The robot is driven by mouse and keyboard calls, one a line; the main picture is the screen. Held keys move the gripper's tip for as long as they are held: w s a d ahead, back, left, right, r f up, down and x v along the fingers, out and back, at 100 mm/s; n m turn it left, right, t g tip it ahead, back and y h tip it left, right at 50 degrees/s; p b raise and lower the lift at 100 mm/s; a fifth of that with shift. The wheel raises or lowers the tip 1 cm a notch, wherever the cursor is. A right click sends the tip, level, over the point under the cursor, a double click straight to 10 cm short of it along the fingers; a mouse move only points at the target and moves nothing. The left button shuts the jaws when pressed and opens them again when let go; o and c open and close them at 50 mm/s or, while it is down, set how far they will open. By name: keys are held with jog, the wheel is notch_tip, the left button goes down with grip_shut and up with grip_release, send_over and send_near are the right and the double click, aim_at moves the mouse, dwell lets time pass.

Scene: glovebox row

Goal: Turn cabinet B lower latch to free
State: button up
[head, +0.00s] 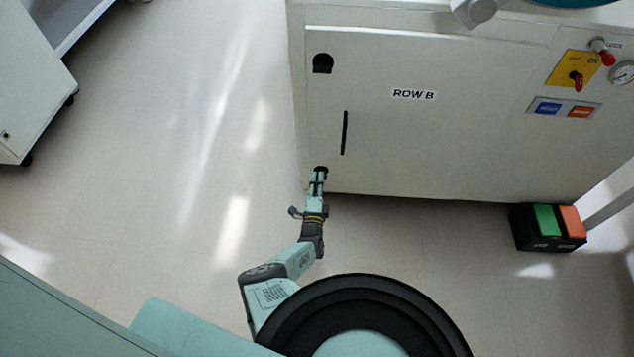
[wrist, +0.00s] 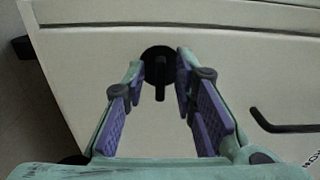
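Cabinet B's pale door (head: 460,140) carries the label ROW B. Its lower latch (head: 320,169), a black round piece near the door's lower left corner, is partly hidden by my gripper (head: 318,176) in the head view. In the wrist view the latch is a black disc (wrist: 157,57) with a bar (wrist: 160,82) pointing down the picture. My gripper (wrist: 160,68) is open, its two fingers on either side of the bar. I see a gap on both sides of the bar; how deep the fingertips reach is hard to tell.
The upper latch (head: 322,64) and a slim black door handle (head: 344,133) are above; the handle also shows in the wrist view (wrist: 285,126). A yellow switch panel (head: 573,70) is at right. A green and orange pedal box (head: 548,228) stands on the floor. Floor at left is clear.

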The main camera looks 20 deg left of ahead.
dwell(0.3)
jog(key=v, duration=1.2)
jog(key=shift+r, duration=0.1)
dwell(0.3)
